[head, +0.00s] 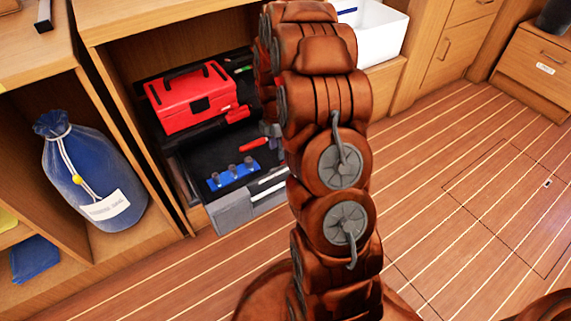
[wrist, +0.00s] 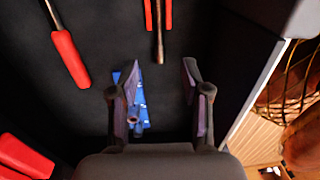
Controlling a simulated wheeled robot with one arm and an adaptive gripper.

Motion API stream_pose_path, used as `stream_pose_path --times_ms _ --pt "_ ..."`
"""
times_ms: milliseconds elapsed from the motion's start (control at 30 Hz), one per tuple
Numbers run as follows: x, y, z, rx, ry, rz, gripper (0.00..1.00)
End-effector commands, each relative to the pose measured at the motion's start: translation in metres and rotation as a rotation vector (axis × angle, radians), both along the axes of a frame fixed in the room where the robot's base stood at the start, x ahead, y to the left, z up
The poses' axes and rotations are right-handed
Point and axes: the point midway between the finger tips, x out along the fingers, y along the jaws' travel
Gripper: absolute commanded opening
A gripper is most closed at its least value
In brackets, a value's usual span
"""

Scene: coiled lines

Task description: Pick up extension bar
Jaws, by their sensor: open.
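In the wrist view, a slim metal rod with a thicker rounded end (wrist: 159,45), which looks like the extension bar, lies on the dark drawer floor at the top centre, between two red handles (wrist: 149,14). Its far end runs out of the picture. My gripper (wrist: 156,86) is open and empty above the drawer, with the rod ahead of its fingertips and apart from them. A blue socket rail (wrist: 129,80) lies below and between the fingers, partly hidden by the left one. In the head view, my arm hides the gripper and part of the drawer.
The open drawer (head: 232,212) also holds a red-handled tool (wrist: 70,60). A red toolbox (head: 190,97) stands behind it. In the wrist view, the drawer's wall (wrist: 250,95) rises on the right. A blue bag (head: 92,175) sits at left. The floor at right is clear.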

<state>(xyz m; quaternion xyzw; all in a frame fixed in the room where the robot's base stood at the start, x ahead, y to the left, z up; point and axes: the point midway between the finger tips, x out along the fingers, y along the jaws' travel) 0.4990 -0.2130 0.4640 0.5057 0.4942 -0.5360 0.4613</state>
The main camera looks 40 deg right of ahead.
Motion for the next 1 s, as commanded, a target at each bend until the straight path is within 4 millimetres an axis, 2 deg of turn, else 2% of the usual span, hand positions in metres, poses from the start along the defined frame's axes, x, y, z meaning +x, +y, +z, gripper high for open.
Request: stream_pose_path --times_ms 200,433,700,1000 --pt "-0.001 0.000 -0.021 0.001 0.002 0.005 0.47" --pt "-0.002 0.000 -0.036 0.000 0.000 0.004 0.47" --pt "-0.004 0.004 -0.072 0.000 0.001 0.004 0.47" --pt "-0.004 0.004 -0.077 0.000 0.000 0.003 0.47"
